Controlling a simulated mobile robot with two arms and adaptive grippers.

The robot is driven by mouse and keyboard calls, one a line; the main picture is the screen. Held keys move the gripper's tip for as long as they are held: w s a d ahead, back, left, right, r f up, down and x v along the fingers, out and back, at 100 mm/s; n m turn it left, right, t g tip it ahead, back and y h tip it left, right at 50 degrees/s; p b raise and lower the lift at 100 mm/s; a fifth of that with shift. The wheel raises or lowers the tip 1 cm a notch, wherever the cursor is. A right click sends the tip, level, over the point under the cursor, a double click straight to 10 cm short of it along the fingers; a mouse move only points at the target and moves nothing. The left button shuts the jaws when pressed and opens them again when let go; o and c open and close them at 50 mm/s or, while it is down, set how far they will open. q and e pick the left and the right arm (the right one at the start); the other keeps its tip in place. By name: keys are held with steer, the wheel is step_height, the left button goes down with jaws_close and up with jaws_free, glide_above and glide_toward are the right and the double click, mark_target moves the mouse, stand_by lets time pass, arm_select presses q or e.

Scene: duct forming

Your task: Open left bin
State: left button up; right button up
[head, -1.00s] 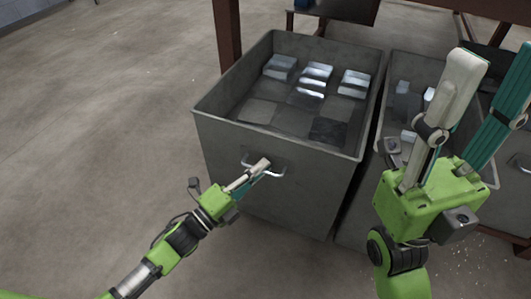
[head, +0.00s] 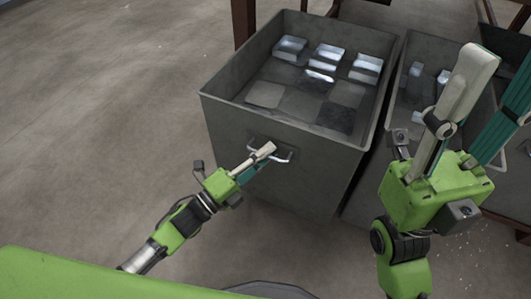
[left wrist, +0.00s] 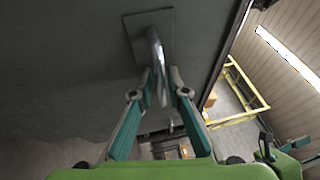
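The left bin (head: 290,160) is a grey metal box with an open top, standing well out from the dark frame behind it. Its metal handle (head: 283,157) is on the front wall and also shows in the left wrist view (left wrist: 154,42). My left gripper (head: 262,157) is at this handle. In the left wrist view its two fingers (left wrist: 161,78) are close together, one on each side of the handle bar, so it looks shut on it. My right gripper (head: 490,85) is raised at the right with its fingers apart and empty, covering part of the right bin.
Several shiny metal blocks (head: 327,56) and dark plates lie in the left bin. A second grey bin (head: 402,75) stands close on its right with blocks inside. A brown frame leg (head: 243,25) is behind. Bare floor (head: 100,130) is free at the left.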

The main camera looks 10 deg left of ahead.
arm_select(q)
steer(key=v, duration=1.2)
stand_by(0.4)
